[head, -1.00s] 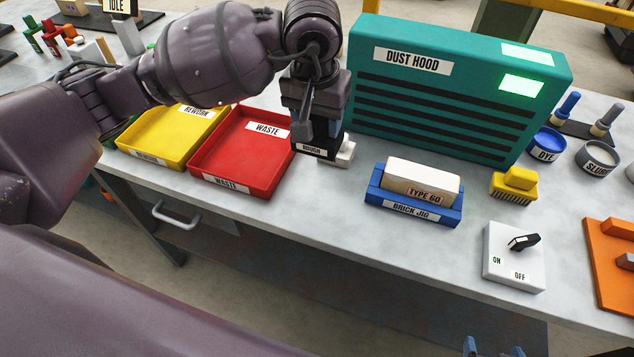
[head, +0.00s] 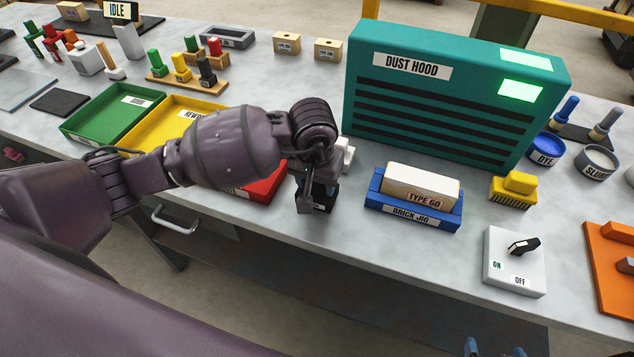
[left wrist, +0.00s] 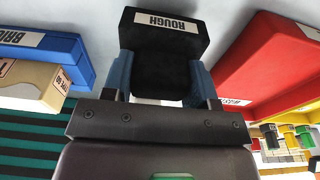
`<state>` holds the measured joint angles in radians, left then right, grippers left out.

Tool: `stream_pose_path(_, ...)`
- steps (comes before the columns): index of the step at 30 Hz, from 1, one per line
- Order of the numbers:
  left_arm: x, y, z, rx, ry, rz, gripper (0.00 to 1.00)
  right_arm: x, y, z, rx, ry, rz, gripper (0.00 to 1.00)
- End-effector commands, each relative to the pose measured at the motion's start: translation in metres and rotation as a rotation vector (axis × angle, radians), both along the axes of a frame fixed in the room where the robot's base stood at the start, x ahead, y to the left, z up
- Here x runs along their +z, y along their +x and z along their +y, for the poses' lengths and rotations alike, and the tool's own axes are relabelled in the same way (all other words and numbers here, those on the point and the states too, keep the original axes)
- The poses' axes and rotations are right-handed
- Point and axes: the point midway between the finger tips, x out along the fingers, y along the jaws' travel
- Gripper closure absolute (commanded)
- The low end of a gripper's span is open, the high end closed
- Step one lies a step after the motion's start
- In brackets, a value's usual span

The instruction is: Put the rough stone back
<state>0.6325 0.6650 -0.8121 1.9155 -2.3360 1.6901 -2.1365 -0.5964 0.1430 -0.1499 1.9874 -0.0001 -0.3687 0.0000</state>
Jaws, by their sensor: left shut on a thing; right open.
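The rough stone, a black block with a white ROUGH label, shows in the left wrist view (left wrist: 162,58) between the two blue fingers of my left gripper (left wrist: 161,84). My left gripper is shut on it. In the head view the stone (head: 321,200) is mostly hidden under my left gripper (head: 312,190), in front of the dust hood and left of the brick jig. I cannot tell whether it touches the table. A white piece (head: 347,154) shows just behind my left wrist, partly hidden. My right gripper (head: 494,350) shows only its blue fingertips, apart and empty, at the bottom edge.
The teal dust hood (head: 450,95) stands behind. The blue brick jig (head: 412,214) holds a TYPE 60 brick (head: 421,183). The red waste tray (head: 262,188) is left of the stone, partly behind my arm. A yellow brush (head: 514,188) and switch box (head: 514,262) are at right.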

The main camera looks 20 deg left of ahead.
Motion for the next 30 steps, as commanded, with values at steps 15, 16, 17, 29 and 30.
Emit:
stream_pose_path(15,-0.014,0.0,0.0,-0.001,0.001,-0.002,0.77,-0.006,-0.007,-0.001,-0.004,0.0,0.013,0.15)
stream_pose_path(16,-0.014,0.0,0.0,-0.001,0.001,-0.001,0.44,-0.006,-0.007,-0.001,-0.003,0.001,0.012,0.15)
stream_pose_path(17,-0.014,0.0,0.0,-0.001,0.001,-0.001,0.39,-0.005,-0.006,-0.001,-0.002,0.0,0.011,0.15)
stream_pose_path(29,-0.013,0.0,0.0,0.0,0.0,-0.001,0.21,0.001,0.003,0.001,0.002,0.0,-0.007,0.15)
stream_pose_path(30,-0.012,0.0,0.0,0.0,0.0,-0.001,0.21,0.002,0.003,0.001,0.002,0.0,-0.008,0.15)
